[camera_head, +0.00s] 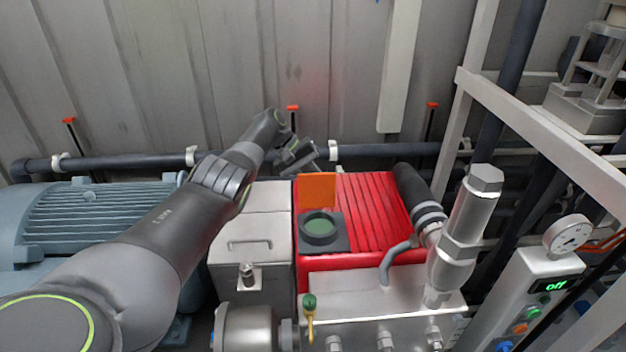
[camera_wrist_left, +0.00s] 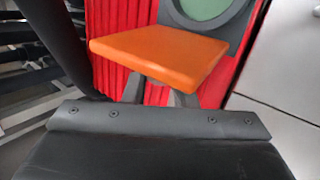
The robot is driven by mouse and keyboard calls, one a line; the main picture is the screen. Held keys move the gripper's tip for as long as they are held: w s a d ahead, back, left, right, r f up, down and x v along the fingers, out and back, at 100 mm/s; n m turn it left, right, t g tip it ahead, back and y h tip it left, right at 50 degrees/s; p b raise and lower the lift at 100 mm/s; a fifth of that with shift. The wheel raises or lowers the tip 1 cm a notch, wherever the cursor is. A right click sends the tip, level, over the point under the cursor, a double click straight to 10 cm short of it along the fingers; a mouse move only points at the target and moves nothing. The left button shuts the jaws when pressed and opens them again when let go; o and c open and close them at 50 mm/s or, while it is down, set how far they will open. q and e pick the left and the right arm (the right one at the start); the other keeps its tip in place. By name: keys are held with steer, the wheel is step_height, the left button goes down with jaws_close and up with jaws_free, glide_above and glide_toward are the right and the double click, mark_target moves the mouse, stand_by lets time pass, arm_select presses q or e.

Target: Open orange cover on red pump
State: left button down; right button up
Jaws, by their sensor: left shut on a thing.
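The red pump (camera_head: 375,210) has a ribbed red housing. Its orange cover (camera_head: 317,190) stands raised, about upright, at the back of a dark square frame with a round green window (camera_head: 320,226), which is uncovered. My left gripper (camera_head: 308,168) reaches the cover from behind and to the left. In the left wrist view the orange cover (camera_wrist_left: 160,55) sits right at my left gripper's fingers (camera_wrist_left: 157,92), which are shut on it. The fingertips are partly hidden by the cover. The right gripper is not in view.
A blue-grey motor (camera_head: 95,215) stands at left, beside a grey metal box (camera_head: 255,235). A dark pipe (camera_head: 115,162) runs along the wall behind. Steel fittings (camera_head: 465,235) and a gauge (camera_head: 567,235) stand at right. A green-topped valve (camera_head: 309,302) is in front.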

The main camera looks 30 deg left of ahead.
arm_select(q)
steer(key=c, duration=1.2)
jaws_free()
steer(key=shift+o, duration=0.2)
steer(key=b+v, duration=0.1)
steer(key=v, duration=1.6)
steer(key=shift+a+b, duration=0.2)
steer(key=shift+b, duration=0.15)
steer(key=shift+r, duration=0.1)
